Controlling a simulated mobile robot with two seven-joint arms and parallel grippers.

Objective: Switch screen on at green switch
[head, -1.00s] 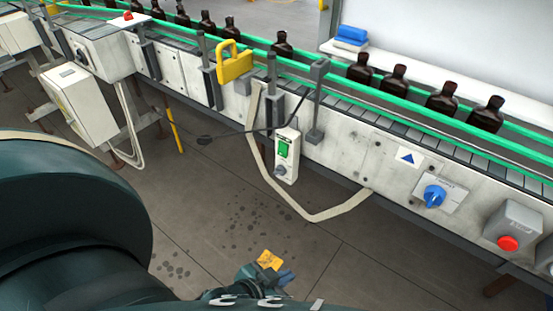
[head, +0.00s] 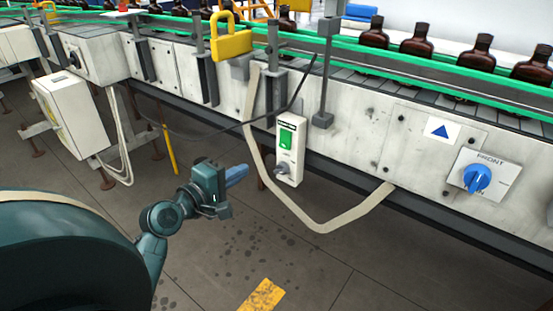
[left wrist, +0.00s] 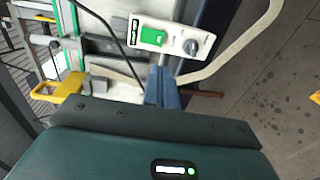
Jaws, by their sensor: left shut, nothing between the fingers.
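A small white switch box hangs on the conveyor's side panel in the head view, with a green switch (head: 286,137) at its top and a grey knob (head: 283,168) below. My left gripper (head: 237,175) has its blue fingers shut and empty, left of the box and a little lower, apart from it in the picture. In the left wrist view the blue fingers (left wrist: 163,88) point at the box, with the green switch (left wrist: 154,32) and the knob (left wrist: 190,46) beyond their tips. My right gripper is not in view. I cannot make out a screen.
A beige cable (head: 322,228) loops below the box. A yellow padlock-shaped piece (head: 231,42) and a grey post (head: 327,70) stand close above. A blue rotary switch (head: 477,178) is on the right panel. Amber bottles (head: 416,41) line the conveyor. The floor in front is clear.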

